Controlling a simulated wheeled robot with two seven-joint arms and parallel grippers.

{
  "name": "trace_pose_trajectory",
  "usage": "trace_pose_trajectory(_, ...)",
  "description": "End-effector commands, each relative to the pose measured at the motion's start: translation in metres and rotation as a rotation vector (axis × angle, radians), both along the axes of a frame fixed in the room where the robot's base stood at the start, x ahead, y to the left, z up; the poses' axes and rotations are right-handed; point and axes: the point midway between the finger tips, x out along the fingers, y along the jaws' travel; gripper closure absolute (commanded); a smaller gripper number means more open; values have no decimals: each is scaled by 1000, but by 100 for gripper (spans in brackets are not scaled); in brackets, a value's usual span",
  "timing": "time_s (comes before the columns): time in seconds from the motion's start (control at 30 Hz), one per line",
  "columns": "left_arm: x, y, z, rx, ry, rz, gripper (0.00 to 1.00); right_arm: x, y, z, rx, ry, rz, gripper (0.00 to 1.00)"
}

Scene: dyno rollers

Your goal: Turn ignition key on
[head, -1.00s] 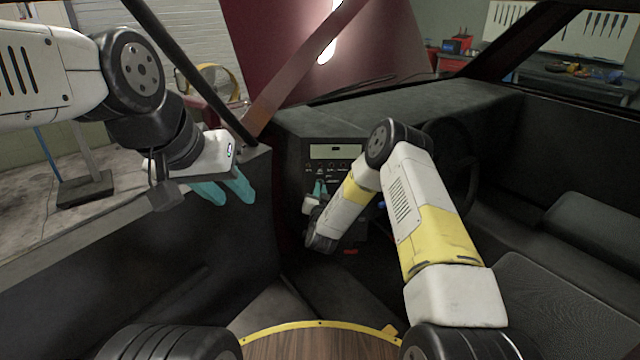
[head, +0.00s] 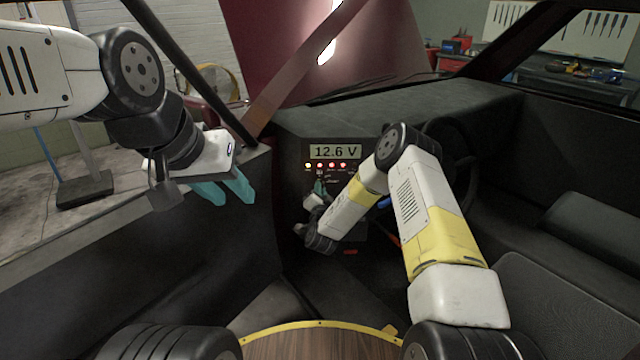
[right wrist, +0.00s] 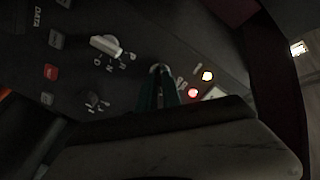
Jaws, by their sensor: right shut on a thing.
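The ignition key (right wrist: 160,68) is a small metallic piece at the dashboard panel, mostly hidden between the fingertips of my right gripper (right wrist: 160,75). That gripper is shut on it at the panel, below the row of lights; it also shows in the head view (head: 319,187). The display (head: 335,151) above is lit and reads 12.6 V. The indicator lights (head: 332,165) under it glow yellow and red. My left gripper (head: 228,193) is open and empty by the door opening, well left of the panel.
The steering wheel (head: 462,165) is right of the panel, partly behind my right arm. In the right wrist view, a pale selector knob (right wrist: 105,45) marked P R N D and several buttons (right wrist: 51,72) sit near the fingers.

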Motion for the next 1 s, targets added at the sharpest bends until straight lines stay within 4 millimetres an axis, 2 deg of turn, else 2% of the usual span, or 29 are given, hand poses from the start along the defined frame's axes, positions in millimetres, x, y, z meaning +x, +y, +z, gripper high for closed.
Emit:
trace_pose_trajectory(0.2,0,0,0,0,0,0,64,0,-1,0,-1,-1,-2,100)
trace_pose_trajectory(0.23,0,0,0,0,0,0,64,0,-1,0,-1,-1,-2,89)
trace_pose_trajectory(0.33,0,0,0,0,0,0,64,0,-1,0,-1,-1,-2,70)
trace_pose_trajectory(0.7,0,0,0,0,0,0,64,-3,0,0,-1,1,-1,69)
trace_pose_trajectory(0.87,0,0,0,0,0,0,64,-25,0,0,-1,2,1,69)
trace_pose_trajectory(1.0,0,0,0,0,0,0,64,-50,-1,-1,-2,3,1,69)
